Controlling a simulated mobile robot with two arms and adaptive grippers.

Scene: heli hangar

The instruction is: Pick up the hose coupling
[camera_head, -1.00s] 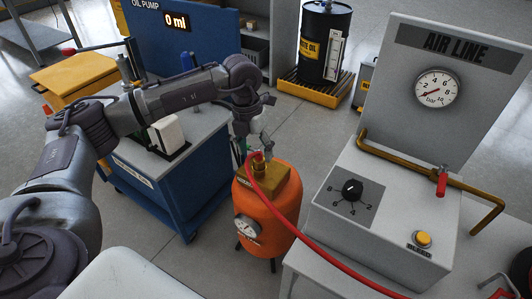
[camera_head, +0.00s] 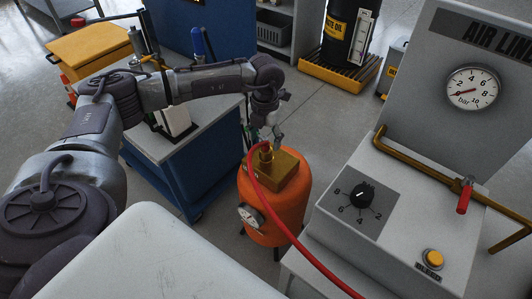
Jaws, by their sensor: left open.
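The hose coupling (camera_head: 266,152) is a small brass fitting at the end of the red hose (camera_head: 289,238). It stands on the brass block (camera_head: 283,172) on top of the orange tank (camera_head: 272,212). My left gripper (camera_head: 274,138) points down just above and beside the coupling, with its fingers open. The fingers are small here, and I cannot tell whether they touch the coupling. My right gripper is out of view.
The air line panel (camera_head: 430,190) with a dial, a gauge and a red-handled valve (camera_head: 465,194) stands close on the right. A blue cart (camera_head: 190,168) is behind my left arm. A black drum (camera_head: 350,35) stands on a yellow pallet (camera_head: 339,76) at the back.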

